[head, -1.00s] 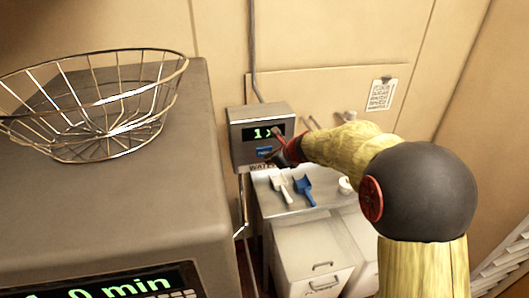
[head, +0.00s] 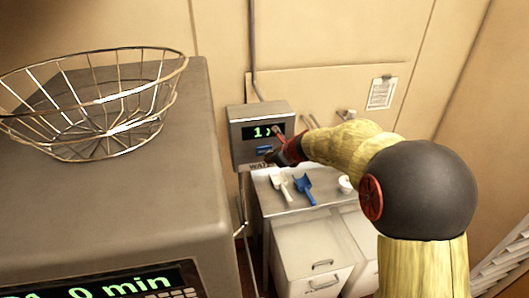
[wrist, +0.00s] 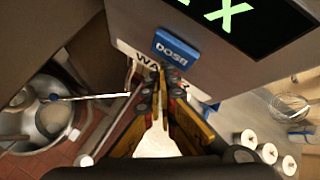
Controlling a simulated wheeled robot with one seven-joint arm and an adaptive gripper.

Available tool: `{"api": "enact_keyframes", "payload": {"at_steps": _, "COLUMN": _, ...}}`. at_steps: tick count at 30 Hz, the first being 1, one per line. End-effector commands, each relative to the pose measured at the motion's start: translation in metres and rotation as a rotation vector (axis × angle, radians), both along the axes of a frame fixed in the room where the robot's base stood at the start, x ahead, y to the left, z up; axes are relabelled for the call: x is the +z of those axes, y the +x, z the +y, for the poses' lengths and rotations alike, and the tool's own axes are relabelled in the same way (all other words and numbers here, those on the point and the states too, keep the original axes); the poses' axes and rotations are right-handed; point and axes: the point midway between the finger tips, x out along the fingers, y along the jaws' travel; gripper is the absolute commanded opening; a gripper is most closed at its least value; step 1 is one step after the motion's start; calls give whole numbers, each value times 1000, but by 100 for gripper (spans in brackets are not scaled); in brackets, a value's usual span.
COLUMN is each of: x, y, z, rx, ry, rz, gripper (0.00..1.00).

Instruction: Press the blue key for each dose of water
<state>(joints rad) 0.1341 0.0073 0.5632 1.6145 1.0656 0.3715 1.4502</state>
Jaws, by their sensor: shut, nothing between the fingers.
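The blue key (wrist: 176,47), lettered "DOSE", is on the front of the grey water box (head: 237,144), and it also shows in the head view (head: 264,150). The box's display (head: 262,132) reads "1" with an "x" in green, partly covered by my arm. My gripper (wrist: 163,72) is shut and empty. Its tips are just below the key in the wrist view, over the "WATER" label (wrist: 140,57). I cannot tell whether the tips touch the box. In the head view my gripper (head: 270,156) is at the box's lower front, mostly dark and small.
Below the box, a white scoop (head: 281,184) and a blue scoop (head: 304,188) lie on a grey cabinet (head: 268,207). A large grey machine (head: 150,190) with a wire basket (head: 95,105) stands at left. A metal bowl (wrist: 45,112) shows in the wrist view.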

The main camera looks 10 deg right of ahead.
Motion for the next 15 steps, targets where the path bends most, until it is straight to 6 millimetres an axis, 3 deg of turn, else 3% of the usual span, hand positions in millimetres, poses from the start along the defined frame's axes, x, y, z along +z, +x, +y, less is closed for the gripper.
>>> {"api": "enact_keyframes", "payload": {"at_steps": 15, "x": 1, "y": 5, "z": 0, "rx": 0, "ry": 0, "rz": 0, "gripper": 0}}
